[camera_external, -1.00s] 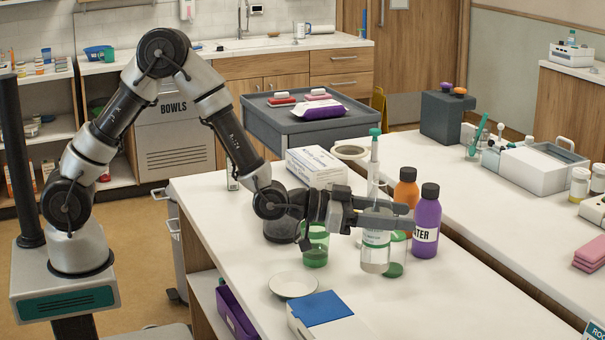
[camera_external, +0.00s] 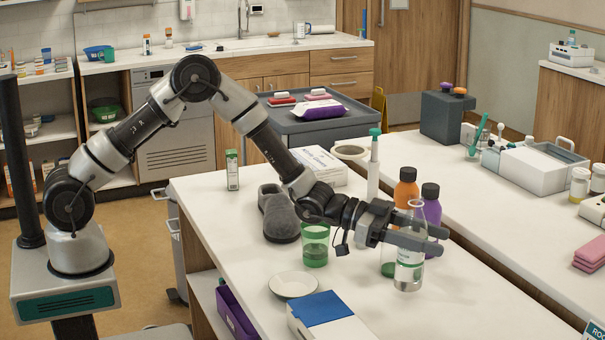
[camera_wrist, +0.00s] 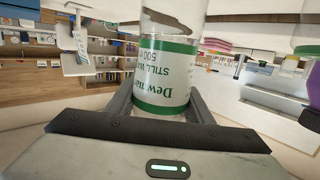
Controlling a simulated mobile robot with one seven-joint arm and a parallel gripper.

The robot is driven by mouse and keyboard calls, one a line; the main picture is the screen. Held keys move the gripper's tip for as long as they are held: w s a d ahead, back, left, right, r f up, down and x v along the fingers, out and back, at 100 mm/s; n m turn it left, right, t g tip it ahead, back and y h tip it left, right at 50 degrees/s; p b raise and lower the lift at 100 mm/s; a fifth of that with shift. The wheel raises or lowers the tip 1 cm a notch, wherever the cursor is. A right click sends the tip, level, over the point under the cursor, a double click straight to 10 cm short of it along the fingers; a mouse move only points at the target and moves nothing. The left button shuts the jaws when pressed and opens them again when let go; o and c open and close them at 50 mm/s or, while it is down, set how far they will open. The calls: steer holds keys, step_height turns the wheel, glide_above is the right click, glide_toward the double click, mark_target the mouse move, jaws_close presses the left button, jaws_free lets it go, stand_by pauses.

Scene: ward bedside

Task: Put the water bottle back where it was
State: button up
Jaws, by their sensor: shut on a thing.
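The water bottle is a clear bottle (camera_external: 409,268) with a white and green label. My gripper (camera_external: 438,240) is shut on it around its upper body and holds it upright over the right part of the near table (camera_external: 470,305). I cannot tell whether its base touches the table. In the wrist view the bottle's label (camera_wrist: 165,75) reads "STILL WATER" upside down between my fingers. Its top is cut off there.
A purple bottle (camera_external: 432,210) and an orange bottle (camera_external: 405,188) stand close behind my gripper. A green-based glass (camera_external: 388,269) is partly hidden beside the held bottle. The table's front right is clear.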

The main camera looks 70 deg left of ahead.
mark_target(423, 256)
steer(key=shift+f, duration=1.95)
steer(key=shift+f+b, duration=0.1)
steer(key=shift+b, duration=0.25)
steer(key=shift+f, duration=0.15)
steer(key=o, duration=1.2)
